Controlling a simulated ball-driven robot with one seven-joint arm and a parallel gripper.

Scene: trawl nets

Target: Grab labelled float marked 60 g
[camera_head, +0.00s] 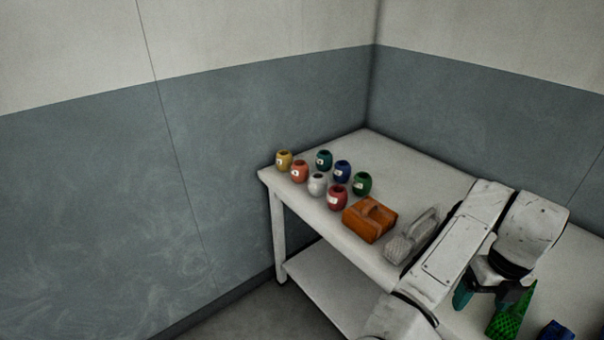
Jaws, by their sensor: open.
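Several small barrel-shaped floats with pale labels stand upright at the left end of the white table (430,172). They are a yellow float (284,161), an orange-red float (299,172), a teal float (323,160), a blue float (342,171), a white float (317,184), a green float (362,184) and a red float (337,197). The label marks are too small to read, so I cannot tell which is 60 g. My gripper (482,298) is at the lower right, far from the floats, pointing down; it is open, its fingers partly hidden by my arm.
An orange-brown box-like object (370,219) and a grey mesh object (410,238) lie between the floats and my arm. A green net-like item (512,310) and a blue item (556,331) are beside my gripper. The table's back middle is clear; walls close its rear.

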